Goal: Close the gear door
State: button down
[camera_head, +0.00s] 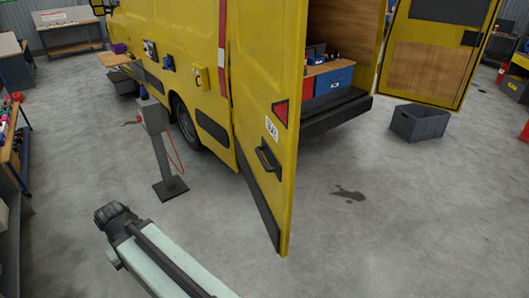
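A yellow van stands with its rear open. The near rear door (266,100) stands swung out from the van body, toward me, with a dark handle (268,158), a red triangle and a label on its face. A second yellow door (436,55) with a wood-lined inner panel stands open at the right. I cannot tell from the picture alone which one is called the gear door. A pale link of my arm with a dark joint shows at bottom left, apart from both doors. My gripper's fingers do not show.
A grey post with a box (161,150) and a red cable stands left of the near door. A grey crate (420,122) sits on the floor below the right door. A dark stain (348,193) marks the floor. The floor at front right is clear. A workbench lines the left edge.

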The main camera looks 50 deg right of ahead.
aim_at(267, 38)
jog(key=i, duration=0.85)
